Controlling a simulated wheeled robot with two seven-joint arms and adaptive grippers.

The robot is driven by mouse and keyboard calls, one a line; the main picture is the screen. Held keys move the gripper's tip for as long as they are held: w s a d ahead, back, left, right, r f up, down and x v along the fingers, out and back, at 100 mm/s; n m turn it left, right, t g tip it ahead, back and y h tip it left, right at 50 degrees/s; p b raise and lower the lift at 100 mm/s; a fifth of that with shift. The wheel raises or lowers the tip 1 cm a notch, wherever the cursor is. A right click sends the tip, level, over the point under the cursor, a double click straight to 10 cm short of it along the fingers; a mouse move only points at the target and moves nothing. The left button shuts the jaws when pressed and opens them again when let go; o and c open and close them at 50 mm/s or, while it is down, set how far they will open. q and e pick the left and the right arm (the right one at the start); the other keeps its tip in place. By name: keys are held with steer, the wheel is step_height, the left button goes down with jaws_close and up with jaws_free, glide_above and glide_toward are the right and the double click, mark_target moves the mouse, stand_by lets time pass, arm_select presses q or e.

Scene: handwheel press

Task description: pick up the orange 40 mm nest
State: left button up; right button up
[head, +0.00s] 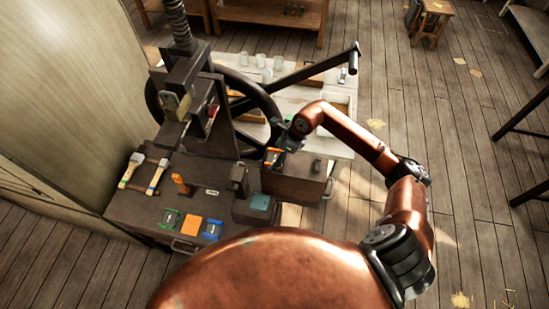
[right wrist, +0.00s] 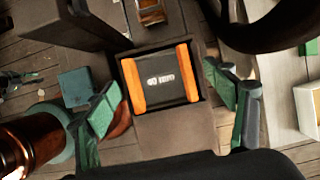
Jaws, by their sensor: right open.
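The orange nest (right wrist: 160,77) is a dark block with two orange sides and white lettering that seems to start with 40. It sits in a dark recess, and its orange part shows in the head view (head: 272,157) just below my right gripper (head: 284,143). In the right wrist view my right gripper (right wrist: 162,98) is open, with one green finger on each side of the nest. Gaps show between the fingers and the orange sides, so the nest is not gripped. My left gripper is not in view.
The press (head: 185,85) with its large handwheel (head: 272,108) and long bar stands behind and left of my right arm. An orange plate (head: 191,226) lies between green and blue ones on the bench. Two handled tools lie at left.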

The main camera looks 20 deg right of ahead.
steer(key=c, duration=1.6)
